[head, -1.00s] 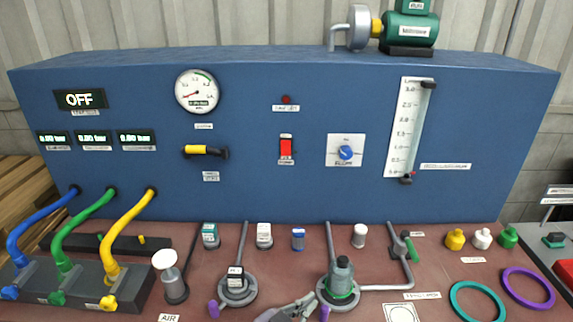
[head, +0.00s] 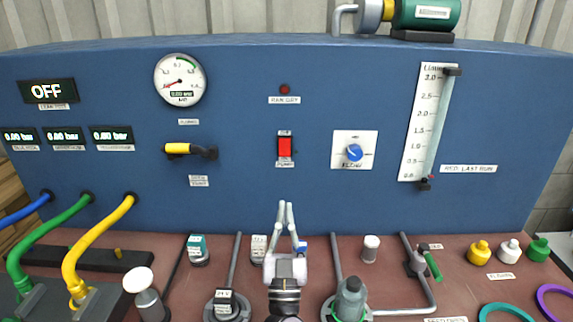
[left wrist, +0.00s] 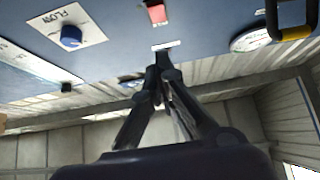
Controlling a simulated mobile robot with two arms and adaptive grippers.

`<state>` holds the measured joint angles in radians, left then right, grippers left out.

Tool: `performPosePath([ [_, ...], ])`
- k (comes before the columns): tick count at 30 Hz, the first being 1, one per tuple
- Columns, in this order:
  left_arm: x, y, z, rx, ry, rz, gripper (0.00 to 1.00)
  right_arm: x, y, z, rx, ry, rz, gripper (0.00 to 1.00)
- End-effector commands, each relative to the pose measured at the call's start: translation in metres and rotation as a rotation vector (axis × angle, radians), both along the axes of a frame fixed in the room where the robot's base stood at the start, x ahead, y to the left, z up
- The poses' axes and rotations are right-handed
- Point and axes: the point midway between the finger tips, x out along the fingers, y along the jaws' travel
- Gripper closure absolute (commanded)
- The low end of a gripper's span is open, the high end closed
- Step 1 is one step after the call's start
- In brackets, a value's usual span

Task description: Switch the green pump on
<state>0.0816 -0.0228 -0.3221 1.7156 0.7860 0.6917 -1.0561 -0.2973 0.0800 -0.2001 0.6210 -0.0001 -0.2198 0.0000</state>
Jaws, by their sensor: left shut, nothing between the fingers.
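The green pump (head: 425,14) sits on top of the blue panel at the upper right. The red rocker switch (head: 285,147) is on the panel's middle, with a small label under it. The switch also shows at the top of the left wrist view (left wrist: 156,12). My left gripper (head: 286,205) is shut and empty. It points up toward the panel, below the switch in the head view. In the left wrist view its fingertips (left wrist: 163,48) appear close to the label by the switch; contact cannot be told. My right gripper is not in view.
A blue flow knob (head: 354,152) is right of the switch, and a yellow-handled valve (head: 178,148) is left. A dial gauge (head: 180,81) hangs above the valve. Small bottles and stands, such as the dark flask (head: 351,300), stand on the brown bench around my arm.

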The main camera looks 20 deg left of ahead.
Motion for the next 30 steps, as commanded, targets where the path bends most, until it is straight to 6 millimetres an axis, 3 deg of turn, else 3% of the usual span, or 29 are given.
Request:
performPosePath([
  [11, 0.008, 0.002, 0.009, 0.0, -0.002, -0.001, 1.0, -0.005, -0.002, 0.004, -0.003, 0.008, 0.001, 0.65],
  [25, 0.079, 0.023, 0.068, 0.001, -0.003, -0.002, 1.0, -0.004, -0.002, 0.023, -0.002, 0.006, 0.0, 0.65],
  [30, 0.103, 0.029, 0.059, 0.003, 0.001, -0.002, 1.0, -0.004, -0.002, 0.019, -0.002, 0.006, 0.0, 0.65],
])
